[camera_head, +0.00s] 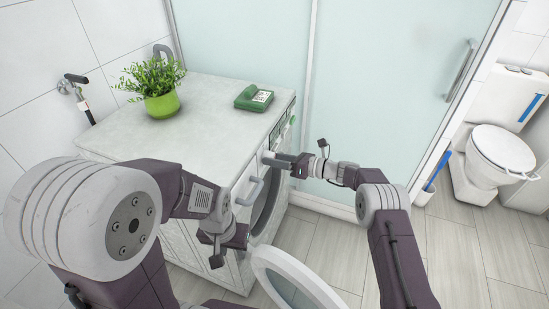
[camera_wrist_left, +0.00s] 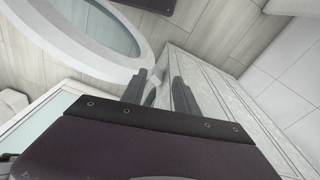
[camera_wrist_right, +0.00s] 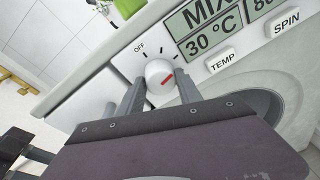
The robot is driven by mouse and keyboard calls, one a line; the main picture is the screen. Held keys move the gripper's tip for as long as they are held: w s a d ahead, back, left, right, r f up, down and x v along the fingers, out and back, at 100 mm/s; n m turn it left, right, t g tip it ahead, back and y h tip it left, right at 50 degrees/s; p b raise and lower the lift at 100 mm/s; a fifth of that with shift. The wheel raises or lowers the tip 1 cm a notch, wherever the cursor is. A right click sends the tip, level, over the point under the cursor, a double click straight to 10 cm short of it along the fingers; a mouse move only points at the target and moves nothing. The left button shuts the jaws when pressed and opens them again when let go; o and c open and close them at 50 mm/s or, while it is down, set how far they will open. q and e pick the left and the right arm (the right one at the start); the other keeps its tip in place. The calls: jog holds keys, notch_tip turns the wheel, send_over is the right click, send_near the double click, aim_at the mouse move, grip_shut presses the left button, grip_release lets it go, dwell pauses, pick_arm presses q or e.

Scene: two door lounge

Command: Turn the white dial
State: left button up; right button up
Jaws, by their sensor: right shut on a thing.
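The white dial (camera_wrist_right: 158,72) is on the washing machine's front panel in the right wrist view. It has a red mark, which points to the right and slightly up in that view, away from the OFF label at the upper left. My right gripper (camera_wrist_right: 155,92) has one finger on each side of the dial and is shut on it. In the head view my right gripper (camera_head: 273,158) is at the machine's front edge and hides the dial. My left gripper (camera_head: 250,186) is near the machine's front; in the left wrist view its fingers (camera_wrist_left: 160,92) are apart and empty.
The washing machine's round door (camera_head: 262,262) stands open below my arms. A glass shower wall (camera_head: 375,85) stands behind; a toilet (camera_head: 490,165) is at the right.

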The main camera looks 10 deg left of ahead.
jog(key=shift+m, duration=0.3)
jog(key=o, duration=1.4)
jog(key=shift+c, duration=0.2)
jog(key=p+v, duration=0.2)
jog(key=v, duration=0.7)
